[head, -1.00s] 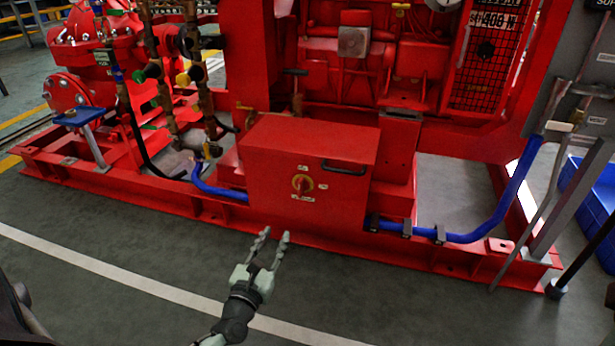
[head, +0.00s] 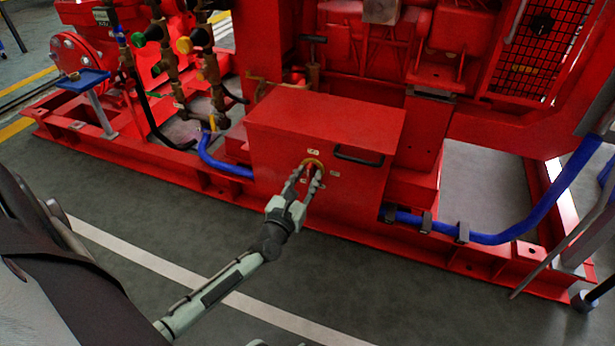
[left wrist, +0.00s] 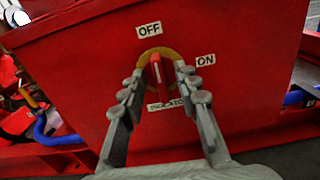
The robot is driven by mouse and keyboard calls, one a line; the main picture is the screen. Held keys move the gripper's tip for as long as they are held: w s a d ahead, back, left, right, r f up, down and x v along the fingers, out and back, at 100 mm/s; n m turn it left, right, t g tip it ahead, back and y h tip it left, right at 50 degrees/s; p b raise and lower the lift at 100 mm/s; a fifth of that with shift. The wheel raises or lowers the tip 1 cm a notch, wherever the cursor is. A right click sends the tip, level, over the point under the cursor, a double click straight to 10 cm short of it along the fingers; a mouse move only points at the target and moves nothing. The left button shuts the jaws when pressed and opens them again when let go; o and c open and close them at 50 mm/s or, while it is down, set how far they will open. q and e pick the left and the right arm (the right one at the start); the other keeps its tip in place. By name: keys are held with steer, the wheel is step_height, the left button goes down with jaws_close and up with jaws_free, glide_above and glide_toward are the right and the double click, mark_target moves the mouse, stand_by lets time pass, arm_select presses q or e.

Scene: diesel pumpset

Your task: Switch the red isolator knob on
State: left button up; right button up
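The red isolator knob (left wrist: 156,70) sits on a yellow round plate on the front of the red box (head: 285,130). In the left wrist view its grip stands nearly upright, pointing towards the OFF label (left wrist: 149,30). The ON label (left wrist: 205,60) is to its right, and a partly covered label (left wrist: 165,104) is below. My left gripper (head: 307,174) is at the box front, with its fingers on either side of the knob. They look open, with gaps to the knob in the left wrist view. In the head view the fingers partly hide the knob.
A black handle (head: 358,156) is on the box front, right of the knob. Blue hoses (head: 500,237) run along the red base frame (head: 180,168) on both sides of the box. The grey floor (head: 150,205) in front is clear.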

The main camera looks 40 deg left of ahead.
arm_select(q)
steer(key=shift+w+a, duration=0.1)
steer(key=shift+w, duration=0.25)
jaws_close()
